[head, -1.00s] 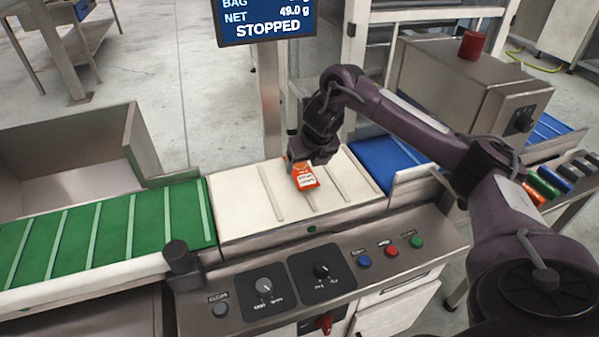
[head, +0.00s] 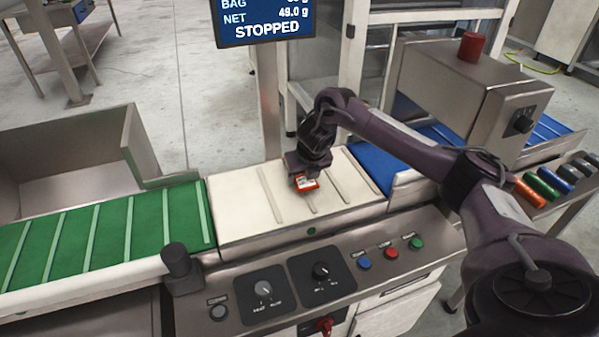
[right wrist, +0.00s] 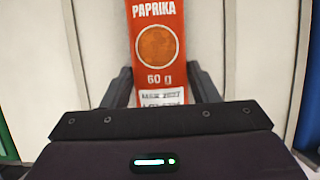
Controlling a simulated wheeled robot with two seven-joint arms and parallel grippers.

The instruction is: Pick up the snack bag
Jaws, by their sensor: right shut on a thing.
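The snack bag (head: 307,184) is small and orange-red with a white label. It is over the white weighing belt (head: 236,204) in the head view, mostly covered by my right gripper (head: 305,180). In the right wrist view the bag (right wrist: 158,45) reads "PAPRIKA" and "60 g", and its lower end lies between the two dark fingers. My right gripper (right wrist: 160,95) is shut on the bag from above. I cannot tell whether the bag still touches the belt. My left gripper is not in view.
A green ribbed belt (head: 110,232) lies left and a blue belt (head: 368,165) right of the white one. A control panel (head: 330,275) with knobs and buttons runs along the front. A display (head: 264,20) reading "STOPPED" hangs behind; a steel housing (head: 465,90) stands right.

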